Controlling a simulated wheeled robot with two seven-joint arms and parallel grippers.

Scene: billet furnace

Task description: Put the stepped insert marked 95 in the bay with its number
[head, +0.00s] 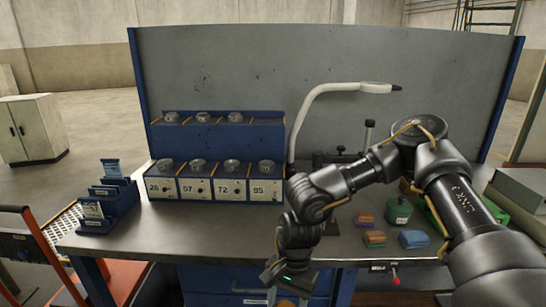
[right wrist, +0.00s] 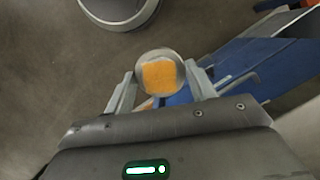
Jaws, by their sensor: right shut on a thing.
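My right gripper (head: 285,283) is at the bottom of the head view, in front of the bench's front edge. In the right wrist view the right gripper (right wrist: 161,92) is shut on a round silver piece with an orange square face (right wrist: 158,75). No number is readable on it, so I cannot tell whether it is the insert marked 95. The bay labelled 95 (head: 265,190) is the rightmost of the blue rack's lower row. A round metal piece (head: 266,167) sits on top at that bay. My left gripper is out of view.
Bays labelled 26, 57 and 72 (head: 229,190) stand beside it, with metal pieces on top. An upper blue shelf (head: 217,131) holds more pieces. A lamp (head: 320,92), a green container (head: 398,210) and coloured blocks (head: 414,239) are right of the rack. The bench front before the rack is clear.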

